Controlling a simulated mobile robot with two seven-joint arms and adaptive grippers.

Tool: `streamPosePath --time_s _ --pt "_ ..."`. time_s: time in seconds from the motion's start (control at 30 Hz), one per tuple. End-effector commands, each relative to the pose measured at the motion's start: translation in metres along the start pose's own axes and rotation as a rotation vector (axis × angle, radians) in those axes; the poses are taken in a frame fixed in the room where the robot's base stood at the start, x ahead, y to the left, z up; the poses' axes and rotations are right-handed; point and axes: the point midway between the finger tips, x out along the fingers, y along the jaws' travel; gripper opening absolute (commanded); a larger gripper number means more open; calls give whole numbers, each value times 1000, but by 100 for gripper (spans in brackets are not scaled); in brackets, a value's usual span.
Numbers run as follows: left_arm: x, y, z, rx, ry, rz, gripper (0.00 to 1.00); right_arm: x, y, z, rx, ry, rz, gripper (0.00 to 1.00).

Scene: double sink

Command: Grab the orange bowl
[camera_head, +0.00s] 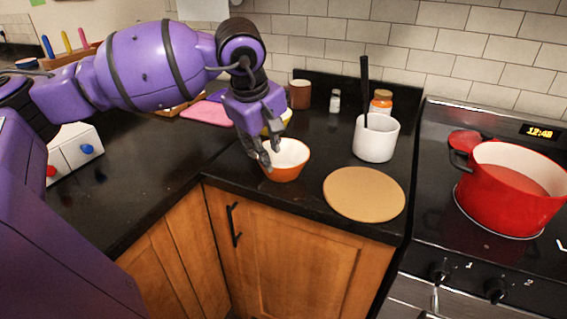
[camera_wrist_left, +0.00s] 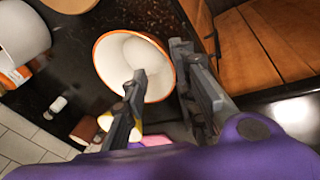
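The orange bowl (camera_head: 290,172), white inside, sits upright on the black counter near its front edge. In the left wrist view the bowl (camera_wrist_left: 118,58) shows its white inside and orange rim. My left gripper (camera_head: 264,158) is open at the bowl's left side. In the wrist view my left gripper (camera_wrist_left: 158,62) has one finger over the bowl's inside and the other outside, with the rim between them. I cannot tell whether either finger touches it. My right gripper is in neither view.
A round tan board (camera_head: 364,194) lies right of the bowl. A white crock (camera_head: 376,139) with a black utensil stands behind the board. A red pot (camera_head: 508,195) sits on the stove at right. A brown cup (camera_head: 300,94) and a shaker (camera_head: 335,101) stand at the back.

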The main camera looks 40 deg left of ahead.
Motion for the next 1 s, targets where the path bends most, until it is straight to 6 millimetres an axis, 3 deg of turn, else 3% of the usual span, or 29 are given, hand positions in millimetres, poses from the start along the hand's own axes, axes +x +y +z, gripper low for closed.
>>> streamPosePath --time_s 0.5,0.83,1.0 --pt "65 -2 -11 -4 -6 -1 26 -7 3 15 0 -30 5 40" --pt "75 -2 -11 -3 -3 0 26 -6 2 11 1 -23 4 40" --pt "75 -2 -11 -3 -3 0 7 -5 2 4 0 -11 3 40"
